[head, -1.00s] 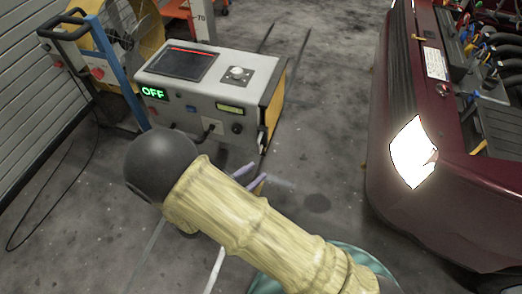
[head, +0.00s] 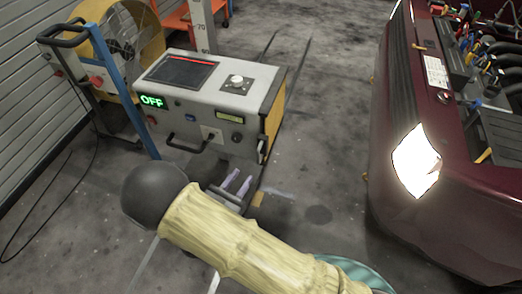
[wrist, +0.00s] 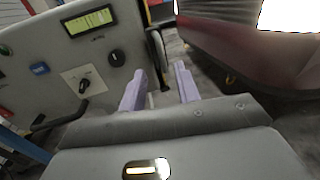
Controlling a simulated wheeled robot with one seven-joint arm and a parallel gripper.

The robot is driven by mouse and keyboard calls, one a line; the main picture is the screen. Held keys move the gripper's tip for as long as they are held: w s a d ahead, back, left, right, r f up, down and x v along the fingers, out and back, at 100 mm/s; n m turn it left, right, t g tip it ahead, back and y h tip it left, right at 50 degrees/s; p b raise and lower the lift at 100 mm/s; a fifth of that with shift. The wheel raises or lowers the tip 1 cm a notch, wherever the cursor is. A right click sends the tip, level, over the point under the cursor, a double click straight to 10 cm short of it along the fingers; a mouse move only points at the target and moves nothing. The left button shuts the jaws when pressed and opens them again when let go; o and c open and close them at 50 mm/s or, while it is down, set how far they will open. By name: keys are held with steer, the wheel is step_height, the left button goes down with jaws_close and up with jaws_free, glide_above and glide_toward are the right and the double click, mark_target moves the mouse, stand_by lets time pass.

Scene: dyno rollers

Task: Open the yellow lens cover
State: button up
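The yellow panel (head: 272,112) on the right side of the grey cabinet (head: 190,132) looks like the lens cover. It is seen at a steep angle and looks closed against the cabinet. A dark handle (head: 262,150) shows at its near edge, and likely also in the wrist view (wrist: 158,50). My gripper (head: 236,181) is in front of the cabinet's lower right corner, apart from the panel. Its two lavender fingers are spread with nothing between them, as the wrist view (wrist: 160,72) also shows. The lens itself is hidden.
A dark red car (head: 440,185) with a lit headlight (head: 415,160) stands on the right. A yellow fan (head: 125,45) and a blue-framed cart (head: 120,80) stand left. Grey floor (head: 325,120) is clear between cabinet and car. A cable lies at far left.

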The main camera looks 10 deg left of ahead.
mark_target(261, 159)
steer(key=x, duration=1.2)
steer(key=shift+w+b, duration=0.3)
steer(key=shift+c, duration=0.2)
jaws_close()
